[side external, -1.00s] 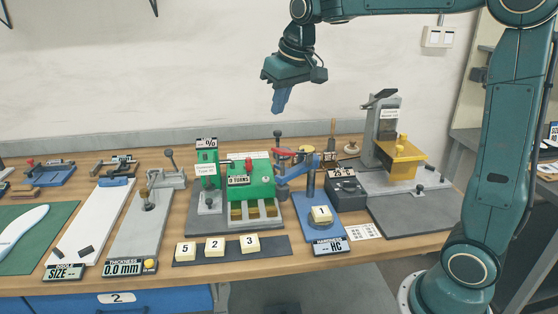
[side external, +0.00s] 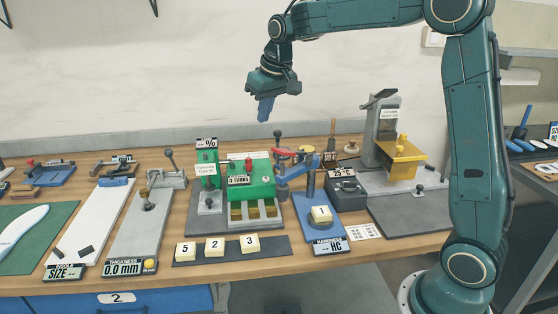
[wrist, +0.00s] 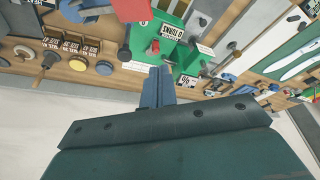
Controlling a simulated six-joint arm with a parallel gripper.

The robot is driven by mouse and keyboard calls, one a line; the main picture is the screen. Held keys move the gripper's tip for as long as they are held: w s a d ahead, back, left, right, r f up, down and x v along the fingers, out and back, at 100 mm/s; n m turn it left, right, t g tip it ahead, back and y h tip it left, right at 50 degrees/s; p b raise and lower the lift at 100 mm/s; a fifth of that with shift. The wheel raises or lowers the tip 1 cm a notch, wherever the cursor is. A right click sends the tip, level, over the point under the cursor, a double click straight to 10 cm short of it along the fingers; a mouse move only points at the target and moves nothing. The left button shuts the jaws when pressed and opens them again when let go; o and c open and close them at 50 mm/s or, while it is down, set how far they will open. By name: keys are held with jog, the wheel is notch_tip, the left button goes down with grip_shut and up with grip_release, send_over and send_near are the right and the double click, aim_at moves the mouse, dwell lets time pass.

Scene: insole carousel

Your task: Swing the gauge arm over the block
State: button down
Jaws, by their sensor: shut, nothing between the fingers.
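The blue gauge arm (side external: 300,169) with a red handle (side external: 284,151) sits on a post at the back of the blue hardness stand (side external: 310,235). It points to the back left, away from the block. The cream block marked 1 (side external: 321,215) rests at the front of that stand. My gripper (side external: 265,109) hangs high above and behind the bench devices, shut and empty, well clear of the gauge arm. Its blue fingers (wrist: 158,87) show in the wrist view over the bench's back edge. A red part at the top of the wrist view is only partly visible.
The green turns device (side external: 248,180) stands left of the gauge arm. Blocks 5, 2 and 3 lie on a dark strip (side external: 230,250) in front. A dark box (side external: 345,190) and a yellow-fronted press (side external: 402,160) stand to the right. The air around my gripper is clear.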

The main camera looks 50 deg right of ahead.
aim_at(273, 150)
notch_tip(273, 150, down, 7)
jog(key=s, duration=0.1)
jog(key=shift+s, duration=0.3)
dwell(0.5)
jog(key=shift+a, duration=0.1)
dwell(0.3)
jog(key=shift+s+a+n+y, duration=0.15)
jog(key=shift+s+a+n, duration=0.05)
jog(key=shift+s+n, duration=0.4)
jog(key=shift+s+a+n+y, duration=0.15)
jog(key=shift+s+n, duration=0.25)
jog(key=shift+s, duration=0.25)
jog(key=s+d+n+y, duration=0.2)
jog(key=s+n, duration=0.6)
jog(key=s, duration=0.2)
jog(key=shift+s+g, duration=0.4)
